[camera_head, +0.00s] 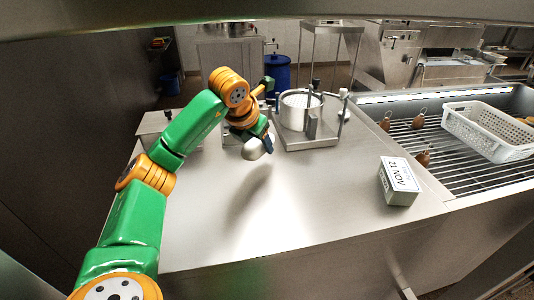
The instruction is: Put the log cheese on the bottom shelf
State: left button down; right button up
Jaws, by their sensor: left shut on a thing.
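My left arm reaches in from the left over the steel counter (300,215). My left gripper (266,140) points down above the counter and is shut on a pale, rounded thing (254,149), which looks like the log cheese. The gripper and arm partly hide it. It appears raised, with a soft shadow on the counter below. My right gripper is not in view. I cannot tell which surface is the bottom shelf; an open steel shelf frame (333,24) stands at the back.
A round steel device (301,111) stands close to the right of my left gripper. A date block (399,181) sits at the counter's right. Beyond it, a wire rack (470,180) holds a white perforated basket (487,133) and several brown items (422,158). The counter's front middle is clear.

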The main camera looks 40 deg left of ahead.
aim_at(270, 164)
pick_arm(q)
jog(key=x, duration=0.2)
jog(key=d+x, duration=0.1)
jog(key=x, duration=0.1)
jog(key=p+x, duration=0.1)
jog(key=x, duration=0.1)
jog(key=shift+d+f, duration=0.2)
jog(key=shift+f, duration=0.35)
jog(key=shift+s+a+f, duration=0.1)
jog(key=shift+f, duration=0.25)
jog(key=shift+c, duration=1)
grip_release()
jog(key=shift+r, duration=0.1)
jog(key=shift+r, duration=0.1)
